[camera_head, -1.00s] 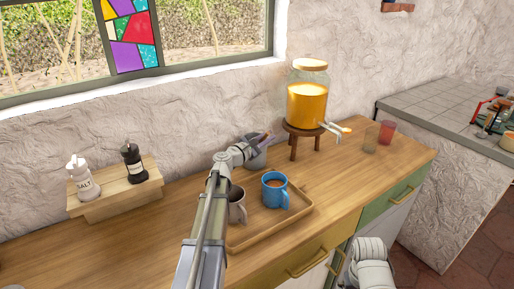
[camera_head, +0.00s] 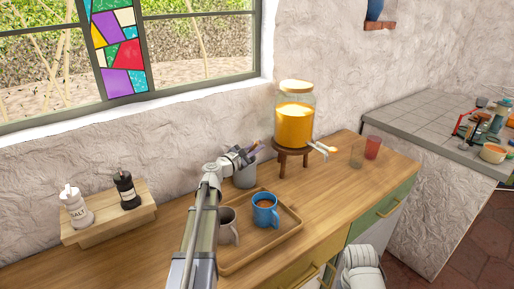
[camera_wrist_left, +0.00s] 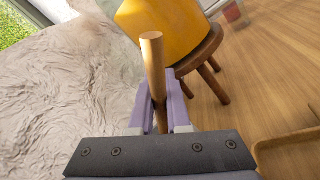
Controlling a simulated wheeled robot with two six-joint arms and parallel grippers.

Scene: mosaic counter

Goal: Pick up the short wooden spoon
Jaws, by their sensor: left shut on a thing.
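My left gripper (camera_head: 247,154) is over the mouth of a grey utensil pot (camera_head: 245,178) at the back of the counter. In the left wrist view the gripper (camera_wrist_left: 159,112) is shut on a round wooden handle (camera_wrist_left: 152,62), whose end points up past the purple-grey fingers. The handle's lower part is hidden behind the gripper, so the spoon's bowl and its length do not show. I cannot tell whether its lower end is still inside the pot. My right gripper is out of view.
A juice jar (camera_head: 295,122) on a wooden stand (camera_head: 291,156) is close right of the gripper. A wooden tray (camera_head: 262,243) holds a blue mug (camera_head: 264,212) and a grey mug (camera_head: 227,228). Shakers stand on a wooden riser (camera_head: 105,222) at left. Two glasses are at right.

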